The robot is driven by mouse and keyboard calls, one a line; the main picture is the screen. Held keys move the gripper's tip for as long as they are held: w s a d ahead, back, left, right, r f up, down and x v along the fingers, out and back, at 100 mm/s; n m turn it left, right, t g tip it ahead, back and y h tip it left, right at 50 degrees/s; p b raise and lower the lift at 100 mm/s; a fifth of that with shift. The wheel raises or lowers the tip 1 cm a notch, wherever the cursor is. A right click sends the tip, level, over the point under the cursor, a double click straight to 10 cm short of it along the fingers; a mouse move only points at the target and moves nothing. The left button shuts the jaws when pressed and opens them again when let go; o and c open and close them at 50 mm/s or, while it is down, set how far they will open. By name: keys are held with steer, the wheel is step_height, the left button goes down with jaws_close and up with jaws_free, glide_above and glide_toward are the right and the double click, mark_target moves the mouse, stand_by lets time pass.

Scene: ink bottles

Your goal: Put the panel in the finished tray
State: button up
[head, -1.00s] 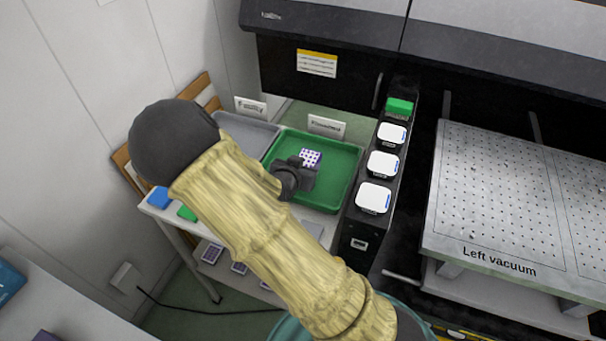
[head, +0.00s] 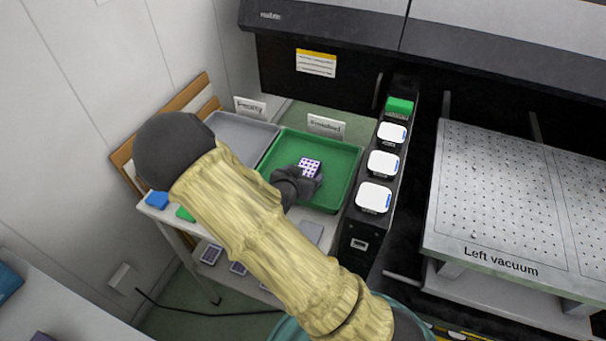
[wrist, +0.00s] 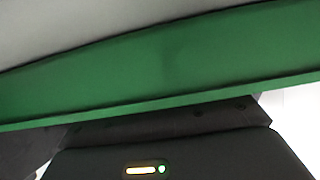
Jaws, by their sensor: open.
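The panel (head: 311,167) is a small white piece with a grid of purple marks. In the head view it shows inside the outline of the green tray (head: 340,158), which has a sign behind it that seems to read "Finished". My gripper (head: 299,184) is dark and open at the panel's near left side, over the tray. The fingers hide part of the panel's lower edge, and I cannot tell whether they touch it. The wrist view shows a green tray wall (wrist: 170,65) and my gripper's dark body; the panel does not show there.
A grey tray (head: 240,132) with its own sign stands left of the green tray. A black rack with white-topped bottles (head: 383,163) borders it on the right. The perforated vacuum table (head: 500,190) is farther right. My arm covers the shelf's near part.

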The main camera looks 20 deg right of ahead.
steer(key=shift+r, duration=0.2)
steer(key=p+v, duration=0.2)
steer(key=v, duration=1)
steer(key=shift+s, duration=0.1)
steer(key=shift+f, duration=0.1)
steer(key=shift+f, duration=0.1)
